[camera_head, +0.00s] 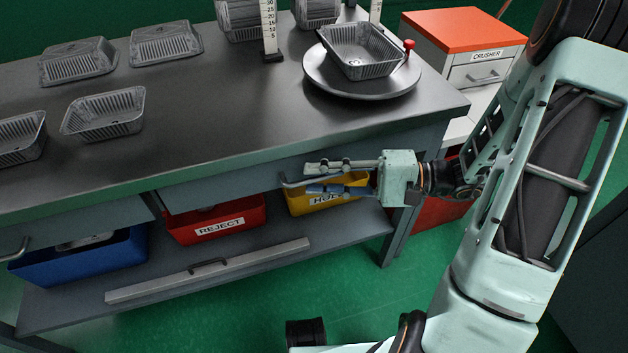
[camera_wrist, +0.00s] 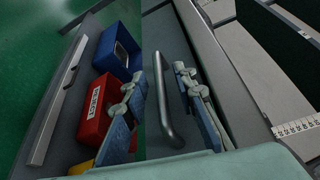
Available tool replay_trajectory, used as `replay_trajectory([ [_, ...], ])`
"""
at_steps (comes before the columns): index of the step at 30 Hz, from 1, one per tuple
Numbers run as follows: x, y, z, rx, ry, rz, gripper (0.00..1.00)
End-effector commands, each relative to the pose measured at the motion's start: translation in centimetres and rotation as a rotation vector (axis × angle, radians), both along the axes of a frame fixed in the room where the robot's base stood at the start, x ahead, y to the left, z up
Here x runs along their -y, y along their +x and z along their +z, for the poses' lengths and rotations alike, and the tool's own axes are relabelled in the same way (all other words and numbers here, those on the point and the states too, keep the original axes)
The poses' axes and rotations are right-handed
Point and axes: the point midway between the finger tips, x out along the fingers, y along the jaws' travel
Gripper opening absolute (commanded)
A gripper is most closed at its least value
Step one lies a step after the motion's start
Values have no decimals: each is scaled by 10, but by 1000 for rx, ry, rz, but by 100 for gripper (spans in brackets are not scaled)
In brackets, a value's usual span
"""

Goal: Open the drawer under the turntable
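The turntable (camera_head: 330,86) is a round grey plate at the right end of the bench, with a foil tray (camera_head: 362,58) and a small red knob on it. Below it, the grey drawer (camera_head: 225,184) appears shut under the bench top. Its bar handle (camera_head: 286,184) is partly hidden by my gripper (camera_head: 310,178), which reaches in from the right. In the wrist view the handle (camera_wrist: 178,115) runs between the two spread fingers of my gripper (camera_wrist: 162,76). Gaps show beside it, and the fingers are not closed on it.
Under the bench, a shelf holds a blue bin (camera_head: 75,262), a red REJECT bin (camera_head: 216,222) and a yellow HOLD bin (camera_head: 318,198). A loose front panel with a handle (camera_head: 210,272) lies along the shelf's front. The orange-topped CRUSHER cabinet (camera_head: 465,30) stands right. Green floor in front is clear.

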Motion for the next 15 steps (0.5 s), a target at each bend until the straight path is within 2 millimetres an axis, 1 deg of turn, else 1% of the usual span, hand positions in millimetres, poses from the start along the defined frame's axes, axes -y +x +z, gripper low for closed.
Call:
replay_trajectory([
  [1, -6, 0, -1, 0, 0, 2, 26],
  [4, -11, 1, -1, 0, 0, 1, 26],
  [13, -13, 1, -1, 0, -1, 0, 26],
  [15, -13, 1, -1, -1, -1, 0, 18],
])
